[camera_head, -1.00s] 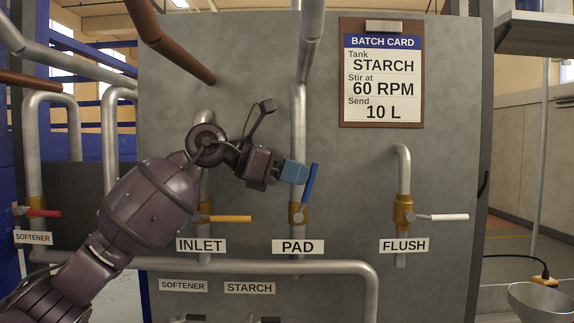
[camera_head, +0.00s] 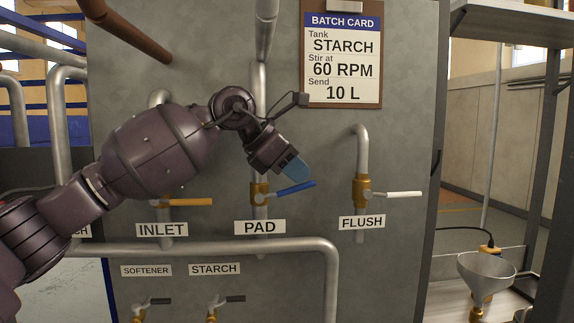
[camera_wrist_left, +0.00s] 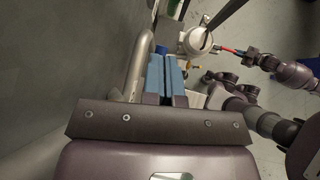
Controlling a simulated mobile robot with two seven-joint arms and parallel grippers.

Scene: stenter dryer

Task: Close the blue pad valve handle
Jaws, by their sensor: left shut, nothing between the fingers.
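The blue pad valve handle (camera_head: 296,188) sits on a brass valve body above the PAD label (camera_head: 260,227). It points right, close to level, with its free end slightly raised. My left gripper (camera_head: 297,172) is shut and empty, its blue fingertips just above the handle; I cannot tell whether they touch it. In the left wrist view the two blue fingers (camera_wrist_left: 166,76) lie side by side, and a small blue patch beyond them may be the handle. My right arm shows there at the right, with what seems its gripper (camera_wrist_left: 252,57) near something red; its jaws are unclear.
The orange INLET handle (camera_head: 188,202) is left of PAD, partly behind my arm. The white FLUSH handle (camera_head: 400,194) is to the right. A horizontal pipe (camera_head: 230,248) runs below the labels. A batch card (camera_head: 341,60) hangs above; a funnel (camera_head: 486,268) stands at lower right.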

